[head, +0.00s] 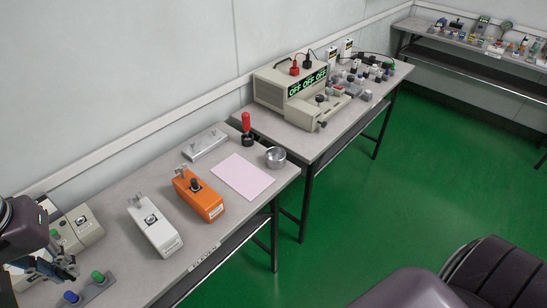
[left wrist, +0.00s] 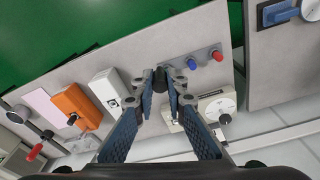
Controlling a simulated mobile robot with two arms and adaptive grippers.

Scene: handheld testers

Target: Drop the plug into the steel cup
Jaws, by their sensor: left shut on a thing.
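The steel cup (head: 275,157) stands upright and open at the far right end of the near table, beside a pink sheet. In the left wrist view the cup (left wrist: 18,114) shows at the left edge. My left gripper (head: 68,268) is over the near left end of the table, far from the cup. In the left wrist view its fingertips (left wrist: 161,80) are shut on a small dark piece, the plug (left wrist: 160,77). The plug cannot be made out in the head view. My right gripper is in neither view.
Between gripper and cup stand a white tester (head: 155,228), an orange tester (head: 198,195) and the pink sheet (head: 242,176). A red-handled tool (head: 247,125) stands upright by the cup. A grey block (head: 92,289) with coloured knobs lies near the gripper.

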